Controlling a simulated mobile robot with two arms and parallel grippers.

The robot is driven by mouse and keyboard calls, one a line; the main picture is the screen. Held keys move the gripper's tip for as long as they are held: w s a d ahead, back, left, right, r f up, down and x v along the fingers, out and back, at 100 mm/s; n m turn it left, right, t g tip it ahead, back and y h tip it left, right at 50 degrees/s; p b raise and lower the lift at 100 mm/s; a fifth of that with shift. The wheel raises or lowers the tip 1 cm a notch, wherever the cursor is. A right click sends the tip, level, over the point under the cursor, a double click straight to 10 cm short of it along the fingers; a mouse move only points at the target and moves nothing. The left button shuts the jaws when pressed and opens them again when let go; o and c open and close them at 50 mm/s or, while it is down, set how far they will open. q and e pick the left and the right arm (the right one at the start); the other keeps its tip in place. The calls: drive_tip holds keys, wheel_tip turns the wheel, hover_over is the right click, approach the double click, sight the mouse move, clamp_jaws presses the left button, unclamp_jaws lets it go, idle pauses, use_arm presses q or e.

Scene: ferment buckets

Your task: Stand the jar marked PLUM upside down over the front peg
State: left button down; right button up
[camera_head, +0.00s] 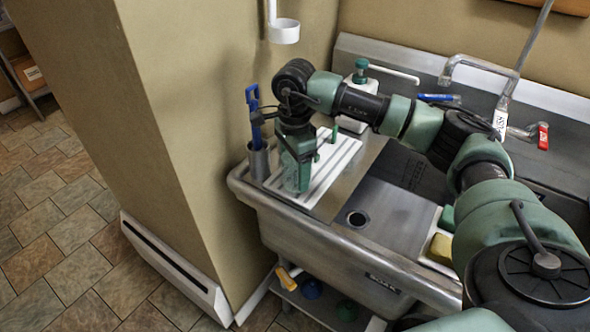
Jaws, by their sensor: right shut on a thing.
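My right gripper (301,172) points down over the left front part of a white ribbed drainer (338,172) beside the sink. It is shut on a clear, greenish glass jar (292,184), which is mostly hidden by the fingers. I cannot read a PLUM mark on it, nor tell which way up it is or whether it touches the drainer. A green peg (334,134) stands at the back of the drainer. The front peg is not visible; the gripper and jar cover that area. My left gripper is not in view.
A metal cup (259,163) with a blue-handled brush (253,105) stands close left of the gripper. A white soap dispenser (358,92) stands behind. The sink basin (395,212) lies to the right, with a yellow sponge (440,247). A wall corner is at left.

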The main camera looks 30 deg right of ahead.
drive_tip(key=shift+f, duration=0.15)
drive_tip(key=o, duration=1.6)
drive_tip(key=shift+o, duration=1.2)
drive_tip(key=shift+r, duration=0.2)
drive_tip(key=shift+r+p, duration=0.55)
drive_tip(key=shift+r, duration=0.3)
drive_tip(key=shift+r, duration=0.15)
drive_tip(key=shift+r+p, duration=0.6)
drive_tip(key=shift+r, duration=0.25)
